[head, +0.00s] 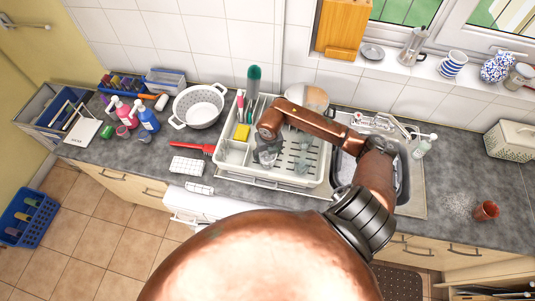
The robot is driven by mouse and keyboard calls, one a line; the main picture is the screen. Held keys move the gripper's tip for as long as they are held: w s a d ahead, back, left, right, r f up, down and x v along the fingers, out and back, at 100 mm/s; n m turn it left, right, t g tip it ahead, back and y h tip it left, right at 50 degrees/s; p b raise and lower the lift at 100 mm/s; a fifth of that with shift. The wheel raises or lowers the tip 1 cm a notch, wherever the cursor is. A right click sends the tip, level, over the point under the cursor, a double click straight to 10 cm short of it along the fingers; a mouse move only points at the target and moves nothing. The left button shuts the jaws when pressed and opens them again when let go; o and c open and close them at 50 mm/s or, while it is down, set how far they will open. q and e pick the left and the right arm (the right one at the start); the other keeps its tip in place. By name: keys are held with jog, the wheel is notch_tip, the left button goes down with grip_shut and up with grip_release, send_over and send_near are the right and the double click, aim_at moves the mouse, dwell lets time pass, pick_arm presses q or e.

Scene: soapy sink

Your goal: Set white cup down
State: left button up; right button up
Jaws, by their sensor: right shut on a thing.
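My right arm reaches over the white dish rack (318,184) from the right. My right gripper (266,158) points down over the left part of the rack, beside its cutlery holder. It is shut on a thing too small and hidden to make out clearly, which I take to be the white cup. I cannot tell whether that thing touches the rack. My left gripper is not in view.
A glass (303,167) stands in the rack. Bottles and a green brush (254,76) stand near its back left. A white colander (199,104) and red brush (193,147) lie left. The sink (345,168) is right, and a terracotta cup (486,210) lies far right.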

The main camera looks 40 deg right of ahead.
jog(key=shift+f, duration=0.15)
jog(key=o, duration=1.3)
jog(key=shift+r, duration=0.6)
notch_tip(320, 180, up, 11)
jog(key=s+b, duration=0.1)
jog(key=b, duration=0.2)
jog(key=shift+s+a, duration=0.2)
jog(key=shift+a, duration=0.1)
